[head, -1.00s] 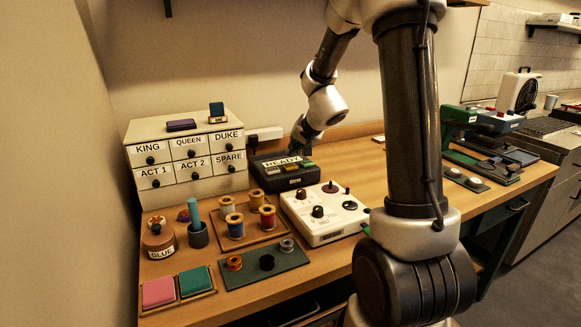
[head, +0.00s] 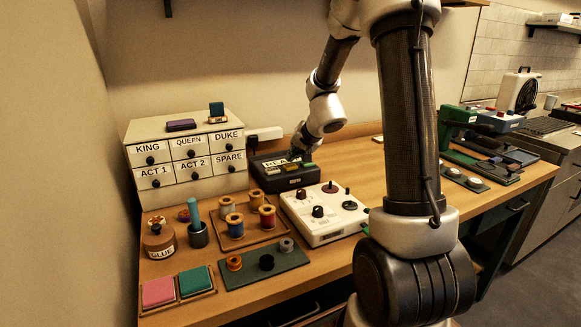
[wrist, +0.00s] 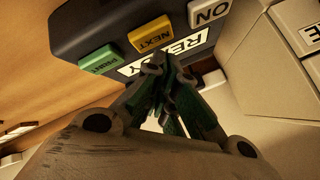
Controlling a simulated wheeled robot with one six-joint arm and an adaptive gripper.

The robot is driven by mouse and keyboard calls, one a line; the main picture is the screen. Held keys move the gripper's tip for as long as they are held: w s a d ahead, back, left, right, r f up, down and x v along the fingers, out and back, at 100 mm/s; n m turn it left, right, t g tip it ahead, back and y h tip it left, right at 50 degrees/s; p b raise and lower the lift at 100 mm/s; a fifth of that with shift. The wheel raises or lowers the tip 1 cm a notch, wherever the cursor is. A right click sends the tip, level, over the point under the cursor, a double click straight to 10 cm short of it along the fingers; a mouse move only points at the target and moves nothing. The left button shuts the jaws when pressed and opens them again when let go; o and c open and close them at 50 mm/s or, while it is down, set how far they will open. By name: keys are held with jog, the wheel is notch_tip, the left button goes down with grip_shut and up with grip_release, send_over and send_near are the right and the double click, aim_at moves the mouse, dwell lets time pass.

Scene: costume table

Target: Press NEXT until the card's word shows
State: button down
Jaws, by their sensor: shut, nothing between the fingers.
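The dark label device (head: 285,181) stands at the back of the table, beside the drawer cabinet. In the wrist view its white display (wrist: 190,48) reads READY. A white ON button (wrist: 209,12), a yellow NEXT button (wrist: 151,35) and a green button (wrist: 100,60) sit in a row on it. My gripper (wrist: 157,62) is shut and empty, its tips over the display's edge, close to NEXT; I cannot tell whether they touch. In the head view my gripper (head: 297,153) hides the right part of the display. I cannot make out a card with a word.
A cabinet of labelled drawers (head: 221,170) stands left of the device. A white box with knobs (head: 322,232) is in front of it, with thread spools (head: 235,226) to its left. Bare table lies to the device's right.

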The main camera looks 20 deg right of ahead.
aim_at(293, 165)
jog(key=shift+f, duration=0.1)
dwell(0.7)
jog(key=shift+f, duration=0.35)
jog(key=shift+f, duration=0.45)
dwell(0.6)
jog(key=shift+r, duration=0.9)
jog(key=shift+r, duration=2.5)
